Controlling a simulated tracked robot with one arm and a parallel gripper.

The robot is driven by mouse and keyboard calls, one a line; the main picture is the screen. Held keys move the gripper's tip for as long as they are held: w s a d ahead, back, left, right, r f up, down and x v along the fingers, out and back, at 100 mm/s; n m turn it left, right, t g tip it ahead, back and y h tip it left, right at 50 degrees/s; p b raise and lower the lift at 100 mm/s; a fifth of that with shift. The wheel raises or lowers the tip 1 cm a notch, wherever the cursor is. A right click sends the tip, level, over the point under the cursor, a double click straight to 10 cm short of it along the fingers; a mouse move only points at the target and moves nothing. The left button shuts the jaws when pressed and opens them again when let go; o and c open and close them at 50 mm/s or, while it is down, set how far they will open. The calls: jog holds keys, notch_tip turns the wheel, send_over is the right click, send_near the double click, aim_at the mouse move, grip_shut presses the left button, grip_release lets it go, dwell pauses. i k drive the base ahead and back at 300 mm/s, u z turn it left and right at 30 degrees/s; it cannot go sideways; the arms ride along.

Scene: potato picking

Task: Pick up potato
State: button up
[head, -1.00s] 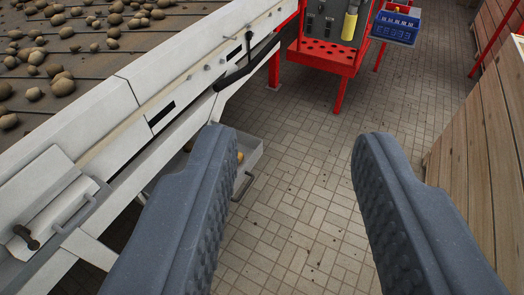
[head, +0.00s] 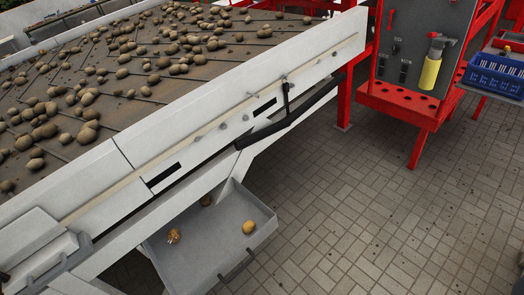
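Many brown potatoes (head: 152,79) lie scattered over the dark conveyor belt (head: 140,110) at the upper left. A grey tray (head: 200,268) sits low beneath the conveyor's white side frame. In it lie a yellowish potato (head: 248,227), a patchy orange-brown one (head: 174,236), and a darker one (head: 206,200) at the back, partly in shadow. My gripper is out of the picture, so its fingers and anything between them cannot be seen.
The white side frame (head: 140,150) with a black lever arm (head: 285,122) borders the belt. A red stand (head: 418,110) with a control panel (head: 408,45) is at the upper right, beside a blue crate (head: 495,76). Paved floor (head: 370,210) fills the lower right, clear.

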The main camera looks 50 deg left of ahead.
aim_at(248, 226)
jog(key=u, duration=0.4)
jog(key=i, duration=0.8)
jog(key=u, duration=0.75)
